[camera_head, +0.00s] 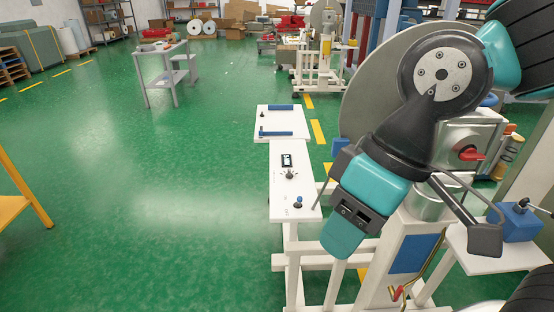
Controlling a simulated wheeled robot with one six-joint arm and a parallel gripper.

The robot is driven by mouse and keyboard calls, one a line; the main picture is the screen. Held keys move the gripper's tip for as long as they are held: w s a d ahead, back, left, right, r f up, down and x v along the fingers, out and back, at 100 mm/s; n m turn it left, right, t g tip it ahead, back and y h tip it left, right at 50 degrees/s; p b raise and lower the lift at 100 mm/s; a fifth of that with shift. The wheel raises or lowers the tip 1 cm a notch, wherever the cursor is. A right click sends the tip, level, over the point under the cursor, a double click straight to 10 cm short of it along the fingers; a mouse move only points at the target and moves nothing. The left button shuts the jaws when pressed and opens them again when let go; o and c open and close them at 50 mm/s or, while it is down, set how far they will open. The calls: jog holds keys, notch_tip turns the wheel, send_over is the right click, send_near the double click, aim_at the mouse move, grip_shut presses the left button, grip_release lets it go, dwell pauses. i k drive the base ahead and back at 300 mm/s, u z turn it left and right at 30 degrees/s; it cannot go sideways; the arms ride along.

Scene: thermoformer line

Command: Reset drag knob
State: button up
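A white control panel (294,190) stands left of my arm, about mid-picture. It carries a small round knob with a light surround (290,174), a dark display (287,160) and a blue knob (298,199) near its front edge. A red rotary handle (470,154) sits on a light box to the right, behind my arm. I cannot tell which one is the drag knob. My gripper (355,215) hangs right of the panel, apart from its knobs as seen here. Its fingertips are not clear, and I see nothing held.
A white plate with blue bars (281,122) lies beyond the panel. White machine frames and a large grey disc (377,82) crowd the right side. A blue box (514,222) stands on a white shelf at right. Green floor at left is open, with a grey table (160,49) farther back.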

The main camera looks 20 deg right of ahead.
aim_at(289, 175)
jog(key=z, duration=0.05)
jog(key=k, duration=0.45)
jog(key=u, duration=0.55)
jog(key=i, duration=1.3)
jog(key=z, duration=0.4)
